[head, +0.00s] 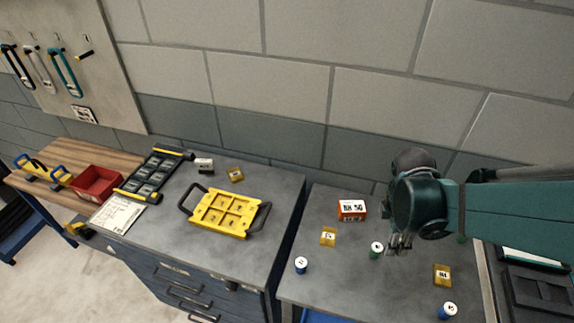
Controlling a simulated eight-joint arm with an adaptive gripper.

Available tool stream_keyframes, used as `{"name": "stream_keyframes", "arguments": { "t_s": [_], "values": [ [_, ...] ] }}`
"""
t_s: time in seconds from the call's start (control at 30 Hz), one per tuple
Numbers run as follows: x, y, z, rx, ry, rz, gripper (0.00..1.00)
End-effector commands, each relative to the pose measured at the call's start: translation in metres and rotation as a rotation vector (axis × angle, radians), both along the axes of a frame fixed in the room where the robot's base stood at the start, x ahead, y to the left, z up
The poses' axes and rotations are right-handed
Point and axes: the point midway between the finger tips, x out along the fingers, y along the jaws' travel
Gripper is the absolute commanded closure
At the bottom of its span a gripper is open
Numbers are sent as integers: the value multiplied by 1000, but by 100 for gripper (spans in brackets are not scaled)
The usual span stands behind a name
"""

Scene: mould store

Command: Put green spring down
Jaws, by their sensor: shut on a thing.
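My gripper (398,246) points down over the right-hand grey bench top, with its fingers shut. A green spring (376,251) with a pale label on top shows upright just left of the fingertips. Whether this spring is the one between the fingers or stands beside them is hard to tell, as the fingers are small and dark. A further bit of green (462,239) shows at the lower edge of my arm, mostly hidden by it.
Blue springs stand at the front left (301,265) and front right (447,311). Yellow blocks (328,237) (442,275) and an orange labelled box (352,210) are on the same bench. A yellow tray (226,213) with black handles lies on the left bench. Bare bench shows in front of my gripper.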

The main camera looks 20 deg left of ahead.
Motion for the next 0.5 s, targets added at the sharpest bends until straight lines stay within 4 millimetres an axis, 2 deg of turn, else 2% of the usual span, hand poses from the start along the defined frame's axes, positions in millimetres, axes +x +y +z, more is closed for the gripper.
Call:
{"name": "stream_keyframes", "arguments": {
  "t_s": [0.2, 0.5],
  "values": [
    [44, 39, 14, 0, 0, 67, 92],
    [99, 100, 27, 0, 0, 163, 92]
  ]
}}
